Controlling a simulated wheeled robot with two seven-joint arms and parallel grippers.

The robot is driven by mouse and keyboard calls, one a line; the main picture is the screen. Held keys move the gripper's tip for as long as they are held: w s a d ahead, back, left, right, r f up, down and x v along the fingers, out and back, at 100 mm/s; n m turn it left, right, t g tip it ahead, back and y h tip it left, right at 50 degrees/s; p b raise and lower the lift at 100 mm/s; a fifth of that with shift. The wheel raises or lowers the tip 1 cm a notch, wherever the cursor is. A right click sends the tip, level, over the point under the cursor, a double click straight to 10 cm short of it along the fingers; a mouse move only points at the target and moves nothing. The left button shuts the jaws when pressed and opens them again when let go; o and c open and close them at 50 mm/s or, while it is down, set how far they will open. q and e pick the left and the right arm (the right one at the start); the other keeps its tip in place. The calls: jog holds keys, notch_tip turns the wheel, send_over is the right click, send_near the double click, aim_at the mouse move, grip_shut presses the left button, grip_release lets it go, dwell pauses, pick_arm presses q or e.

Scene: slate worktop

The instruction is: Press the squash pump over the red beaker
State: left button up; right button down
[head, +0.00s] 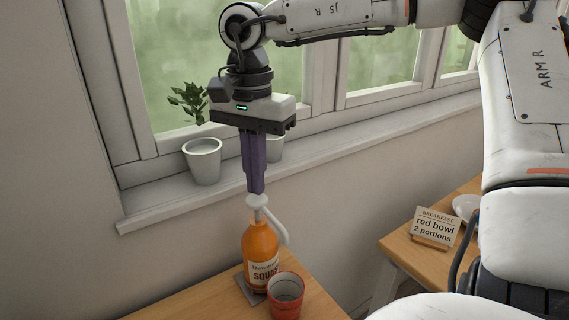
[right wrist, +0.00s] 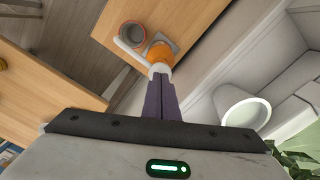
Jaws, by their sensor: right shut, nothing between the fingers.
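An orange squash bottle (head: 260,247) with a white pump head (head: 257,201) stands on a small grey mat (head: 248,290) on the wooden table. The pump's spout curves down to the right. A red beaker (head: 286,296) stands just in front and to the right of the bottle. My right gripper (head: 257,190) is shut and empty, pointing straight down, its fingertips at the top of the pump head. In the right wrist view the fingers also meet the white pump top (right wrist: 160,70), with the beaker (right wrist: 133,35) beside the bottle. I cannot tell whether they touch. My left gripper is not in view.
A white pot (head: 203,162) stands on the windowsill behind the gripper, with another pot partly hidden beside it. A card reading "red bowl 2 portions" (head: 435,228) and a white dish (head: 466,207) are on a separate table at the right.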

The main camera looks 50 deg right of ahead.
aim_at(257, 198)
jog(key=shift+f, duration=0.1)
dwell(0.6)
jog(key=shift+f+b, duration=1.25)
jog(key=shift+f, duration=0.4)
jog(key=shift+r, duration=0.1)
jog(key=shift+r+p, duration=1.5)
jog(key=shift+r, duration=0.2)
jog(key=shift+f, duration=0.25)
